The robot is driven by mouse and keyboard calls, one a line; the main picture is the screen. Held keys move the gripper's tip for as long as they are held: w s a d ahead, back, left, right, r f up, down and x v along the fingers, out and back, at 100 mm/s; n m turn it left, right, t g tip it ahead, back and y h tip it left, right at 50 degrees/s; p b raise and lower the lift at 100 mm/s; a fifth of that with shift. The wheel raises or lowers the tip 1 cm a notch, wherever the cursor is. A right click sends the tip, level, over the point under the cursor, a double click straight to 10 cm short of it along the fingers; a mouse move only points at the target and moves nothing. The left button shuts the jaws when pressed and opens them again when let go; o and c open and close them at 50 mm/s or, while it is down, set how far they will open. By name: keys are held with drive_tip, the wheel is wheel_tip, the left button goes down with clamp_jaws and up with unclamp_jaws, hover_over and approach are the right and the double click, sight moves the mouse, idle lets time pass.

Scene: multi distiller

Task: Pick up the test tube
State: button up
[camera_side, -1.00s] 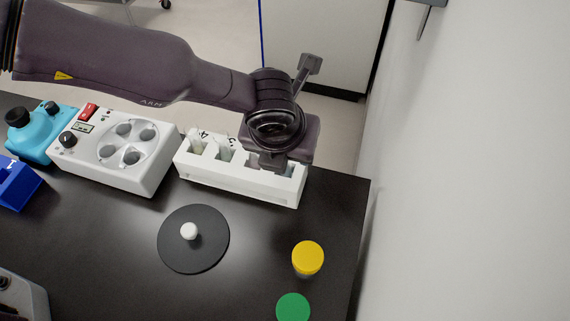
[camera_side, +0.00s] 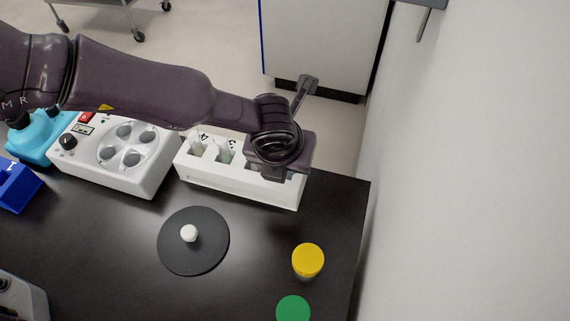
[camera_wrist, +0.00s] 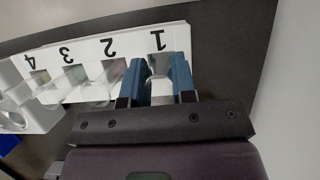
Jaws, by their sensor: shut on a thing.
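The white rack (camera_side: 240,185) stands near the back of the black table, with numbered slots. In the wrist view the rack (camera_wrist: 85,48) shows the numbers 1 to 4. My gripper (camera_wrist: 158,78) has its two blue fingers at slot 1, one on each side of a clear test tube (camera_wrist: 160,88), and is shut on it. The tube is hard to make out, and its lower part is hidden. In the side view my gripper (camera_side: 272,175) covers the right end of the rack and hides its fingertips and the tube. Other clear tubes (camera_side: 224,155) stand in the rack to the left.
A white device with round wells (camera_side: 150,178) stands left of the rack. A dark disc with a white knob (camera_side: 189,233), a yellow-capped jar (camera_side: 308,258) and a green lid (camera_side: 293,308) lie in front. A wall (camera_side: 470,200) rises at the right.

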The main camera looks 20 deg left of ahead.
wheel_tip(320, 180, up, 10)
drive_tip(key=shift+r, duration=0.1)
idle(0.4)
